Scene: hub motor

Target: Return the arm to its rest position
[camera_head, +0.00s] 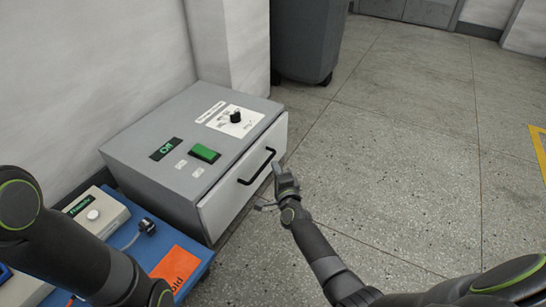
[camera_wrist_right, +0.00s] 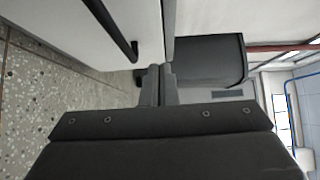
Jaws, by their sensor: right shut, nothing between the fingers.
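My right arm comes in from the lower right in the head view. Its gripper (camera_head: 282,176) is beside the front of a grey box-shaped machine (camera_head: 148,152), close to the black bar handle (camera_head: 257,167) on its white front panel. In the right wrist view the two fingers (camera_wrist_right: 158,84) are together with nothing between them. The handle (camera_wrist_right: 113,30) shows there at the upper left, apart from the fingers. My left arm (camera_head: 75,250) crosses the lower left of the head view. Its gripper is out of view.
The machine has a green switch (camera_head: 204,153) and a black knob (camera_head: 236,117). A blue bench (camera_head: 201,258) with a small beige device (camera_head: 97,213) and an orange label stands at the lower left. A dark bin (camera_head: 306,40) is behind. The floor at right is clear.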

